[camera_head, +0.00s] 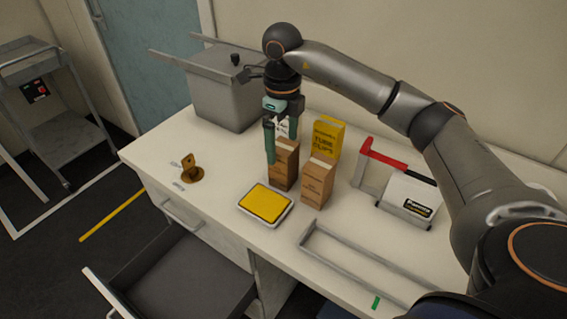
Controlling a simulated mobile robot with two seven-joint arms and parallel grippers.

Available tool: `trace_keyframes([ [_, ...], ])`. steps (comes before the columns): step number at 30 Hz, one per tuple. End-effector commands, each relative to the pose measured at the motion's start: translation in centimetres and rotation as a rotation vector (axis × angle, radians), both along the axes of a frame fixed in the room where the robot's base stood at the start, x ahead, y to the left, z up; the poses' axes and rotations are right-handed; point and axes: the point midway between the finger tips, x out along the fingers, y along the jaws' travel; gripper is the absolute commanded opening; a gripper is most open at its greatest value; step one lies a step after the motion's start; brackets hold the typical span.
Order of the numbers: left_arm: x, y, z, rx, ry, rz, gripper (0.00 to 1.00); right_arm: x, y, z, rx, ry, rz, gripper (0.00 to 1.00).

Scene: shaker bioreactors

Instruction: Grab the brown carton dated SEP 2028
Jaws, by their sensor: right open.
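Two brown cartons stand upright side by side on the white bench: the left carton (284,168) and, slightly nearer and to its right, another carton (316,185). Their small print is too blurred to read, so I cannot tell which is dated SEP 2028. My right gripper (281,148) points down at the left carton. Its green fingers are apart, one in front of the carton's left side and one behind its top. I cannot tell whether they touch it. My left gripper is not in view.
A yellow box (330,133) stands behind the cartons. A yellow-topped tray (265,203) lies in front. A white device with a red handle (382,159) is right, a grey bin (220,100) back left, a brown stand (190,174) left. An open drawer (180,275) juts out below.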

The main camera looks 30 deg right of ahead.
Motion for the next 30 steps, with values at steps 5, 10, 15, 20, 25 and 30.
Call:
trace_keyframes([
  [5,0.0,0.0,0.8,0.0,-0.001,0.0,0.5,-0.7,0.1,-2.7,0.0,0.005,0.0,1.0],
  [10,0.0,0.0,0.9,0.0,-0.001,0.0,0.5,-0.6,0.1,-4.4,0.0,0.002,0.0,1.0],
  [15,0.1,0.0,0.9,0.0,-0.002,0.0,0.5,-0.6,0.1,-4.6,0.001,0.0,0.001,1.0],
  [20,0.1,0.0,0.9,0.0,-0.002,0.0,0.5,-0.6,0.1,-4.5,0.001,0.0,0.0,0.9],
  [25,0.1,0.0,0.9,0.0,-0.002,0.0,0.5,-0.6,0.1,-4.5,0.001,0.0,0.0,0.71],
  [30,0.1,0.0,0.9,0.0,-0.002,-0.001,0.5,-0.6,0.1,-4.5,0.001,0.0,0.0,0.52],
])
